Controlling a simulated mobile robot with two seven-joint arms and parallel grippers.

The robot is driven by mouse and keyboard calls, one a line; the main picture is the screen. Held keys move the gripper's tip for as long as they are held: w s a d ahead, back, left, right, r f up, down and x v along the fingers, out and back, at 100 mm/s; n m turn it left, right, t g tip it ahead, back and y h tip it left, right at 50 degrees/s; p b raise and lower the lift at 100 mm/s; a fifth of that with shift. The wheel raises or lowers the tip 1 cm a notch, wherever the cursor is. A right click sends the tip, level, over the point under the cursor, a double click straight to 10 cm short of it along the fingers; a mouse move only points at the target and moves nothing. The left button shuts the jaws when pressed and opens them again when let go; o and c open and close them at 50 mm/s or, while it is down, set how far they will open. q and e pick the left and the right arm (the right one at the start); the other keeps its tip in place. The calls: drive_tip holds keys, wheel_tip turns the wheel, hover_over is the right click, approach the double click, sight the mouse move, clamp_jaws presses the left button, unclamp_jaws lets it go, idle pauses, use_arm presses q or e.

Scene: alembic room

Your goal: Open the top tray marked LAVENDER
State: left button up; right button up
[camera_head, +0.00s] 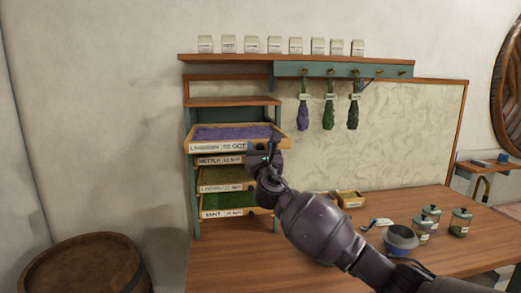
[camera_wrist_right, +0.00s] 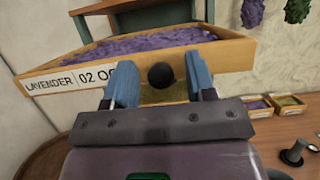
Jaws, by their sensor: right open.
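The top tray marked LAVENDER (camera_head: 213,147) holds purple dried flowers and juts out of the green rack, its front further out than the trays below. In the right wrist view its wooden front (camera_wrist_right: 235,52) fills the upper part, with the label LAVENDER at left. A dark round knob (camera_wrist_right: 161,75) is on the front. My right gripper (camera_head: 266,150) is at the tray's right front. In the wrist view the fingers of my right gripper (camera_wrist_right: 161,82) are open, one on each side of the knob, and contact cannot be told. My left gripper is not in view.
Lower trays, including NETTLE (camera_head: 219,160) and MINT (camera_head: 228,212), sit under it in the rack. A shelf (camera_head: 230,58) with white boxes and hanging herb bunches (camera_head: 328,117) is above. Jars (camera_head: 460,222) and a grinder (camera_head: 400,238) stand on the table's right. A barrel (camera_head: 85,265) is at lower left.

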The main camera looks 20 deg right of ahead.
drive_tip(key=shift+s+f, duration=0.1)
drive_tip(key=v, duration=1)
drive_tip(key=shift+s+b, duration=0.3)
drive_tip(key=shift+b, duration=0.15)
drive_tip(key=s+a+f+m+g+y, duration=0.2)
drive_tip(key=s+a+f+m+y, duration=0.15)
drive_tip(key=f+m, duration=0.8)
drive_tip(key=s+a+f+m+g+y, duration=0.25)
drive_tip(key=s+f+m+y, duration=0.25)
drive_tip(key=f+m, duration=0.65)
drive_tip(key=s+d+f+m+g+h, duration=0.1)
drive_tip(key=s+f+m, duration=0.2)
drive_tip(key=s+f, duration=0.4)
drive_tip(key=s+d+f+m+g+h, duration=0.1)
drive_tip(key=s+d+f+m+g, duration=0.1)
drive_tip(key=s+f, duration=0.5)
drive_tip(key=s+d+f+m+g+h, duration=0.1)
drive_tip(key=s+f+m+g, duration=0.1)
drive_tip(key=s+f+m, duration=0.2)
drive_tip(key=s+f, duration=0.3)
drive_tip(key=s, duration=0.4)
drive_tip(key=shift+s+d, duration=0.4)
